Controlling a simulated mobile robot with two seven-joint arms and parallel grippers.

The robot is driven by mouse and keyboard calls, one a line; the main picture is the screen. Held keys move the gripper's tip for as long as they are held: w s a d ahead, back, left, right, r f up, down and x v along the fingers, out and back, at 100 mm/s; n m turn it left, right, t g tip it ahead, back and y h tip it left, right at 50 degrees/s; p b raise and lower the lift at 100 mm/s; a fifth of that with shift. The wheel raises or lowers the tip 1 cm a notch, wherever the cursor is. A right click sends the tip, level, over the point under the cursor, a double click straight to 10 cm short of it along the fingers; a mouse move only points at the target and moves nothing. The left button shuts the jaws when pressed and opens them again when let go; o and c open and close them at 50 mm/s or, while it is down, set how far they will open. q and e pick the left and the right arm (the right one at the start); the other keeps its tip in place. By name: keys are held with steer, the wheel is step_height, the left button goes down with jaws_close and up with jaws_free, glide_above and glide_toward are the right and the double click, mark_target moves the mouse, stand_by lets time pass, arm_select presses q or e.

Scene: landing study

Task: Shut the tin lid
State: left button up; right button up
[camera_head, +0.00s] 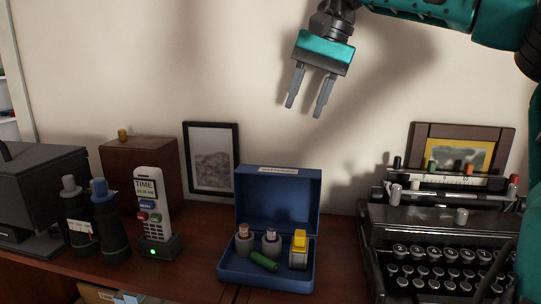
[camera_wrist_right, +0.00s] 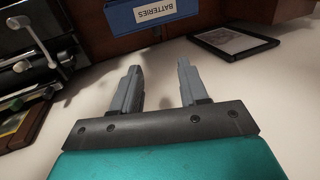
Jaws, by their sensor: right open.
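A blue tin (camera_head: 268,277) stands on the wooden desk with its lid (camera_head: 277,200) raised upright at the back. Inside it are several batteries, among them a green one (camera_head: 263,261) lying on its side and a yellow-topped one (camera_head: 299,249) standing. The lid carries a label, which reads "BATTERIES" in the right wrist view (camera_wrist_right: 154,12). My right gripper (camera_head: 306,108) is open and empty, high above the tin and slightly to its right, in front of the wall. My left gripper is not in view.
A cordless phone (camera_head: 153,205) in its dock and two dark bottles (camera_head: 108,222) stand left of the tin. A typewriter (camera_head: 440,235) with small items on top stands to the right. A framed picture (camera_head: 212,160) leans on the wall behind. Space above the tin is clear.

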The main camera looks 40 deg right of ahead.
steer(key=f, duration=0.1)
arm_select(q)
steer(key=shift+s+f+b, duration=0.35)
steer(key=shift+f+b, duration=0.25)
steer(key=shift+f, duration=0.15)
arm_select(e)
glide_above(279, 197)
steer(key=d, duration=0.3)
steer(key=x, duration=0.3)
steer(key=s+d+x, duration=0.1)
steer(key=x, duration=0.6)
steer(key=shift+s+d+f, duration=0.1)
steer(key=shift+s+f, duration=0.05)
steer(key=shift+f, duration=0.2)
steer(key=shift+s+d+f, duration=0.1)
steer(key=shift+d+f, duration=0.05)
steer(key=shift+f, duration=0.25)
steer(key=shift+c, duration=0.3)
steer(key=c, duration=0.5)
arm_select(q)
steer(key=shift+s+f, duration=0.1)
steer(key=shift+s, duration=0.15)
arm_select(e)
jaws_close()
